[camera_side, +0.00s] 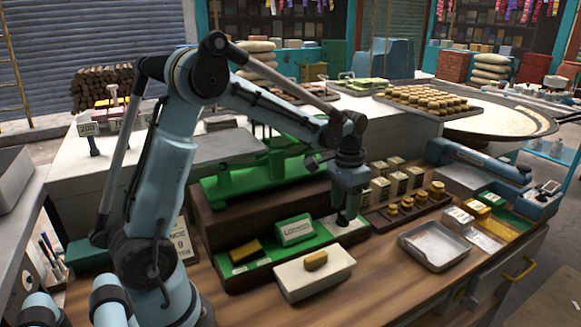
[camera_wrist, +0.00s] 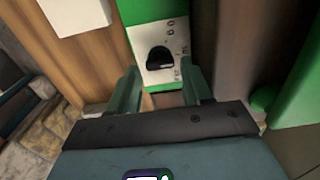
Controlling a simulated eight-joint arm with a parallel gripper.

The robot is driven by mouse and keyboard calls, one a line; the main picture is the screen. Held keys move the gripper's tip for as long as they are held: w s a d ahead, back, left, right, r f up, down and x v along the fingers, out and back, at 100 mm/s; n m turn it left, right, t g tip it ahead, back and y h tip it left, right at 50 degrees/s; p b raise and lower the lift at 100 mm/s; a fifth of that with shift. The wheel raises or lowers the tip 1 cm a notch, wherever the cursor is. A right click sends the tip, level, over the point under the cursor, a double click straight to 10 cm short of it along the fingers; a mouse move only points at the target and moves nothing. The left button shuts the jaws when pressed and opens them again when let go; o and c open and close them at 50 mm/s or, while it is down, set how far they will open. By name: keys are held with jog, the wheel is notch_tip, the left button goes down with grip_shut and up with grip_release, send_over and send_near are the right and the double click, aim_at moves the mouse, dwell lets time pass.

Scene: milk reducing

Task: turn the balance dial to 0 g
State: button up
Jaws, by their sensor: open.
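The balance dial is a black knob (camera_wrist: 160,58) on a white marked plate (camera_wrist: 168,35) set in a green panel, seen in the wrist view. Its markings are too small to read surely. My gripper (camera_wrist: 161,88) is open, with one finger on either side of the space just below the dial in the picture. In the side view my gripper (camera_side: 346,215) points down over the right end of the green panel and mostly hides the dial. Contact with the knob cannot be told. The green balance (camera_side: 240,185) stands on a dark wooden base behind.
A green box (camera_side: 295,231) and a yellow-black block (camera_side: 245,251) sit on the panel left of my gripper. A white block (camera_side: 300,280) lies in front. Brass weights (camera_side: 420,196) and a metal tray (camera_side: 435,245) are at right. Bare wood is clear at front.

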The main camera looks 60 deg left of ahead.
jog(key=shift+f, duration=1)
jog(key=c, duration=0.8)
jog(key=shift+o, duration=0.2)
jog(key=shift+n, duration=0.4)
jog(key=n, duration=0.5)
jog(key=shift+n, duration=0.3)
jog(key=n, duration=0.5)
jog(key=shift+n, duration=0.4)
jog(key=o, duration=0.8)
jog(key=shift+c, duration=0.2)
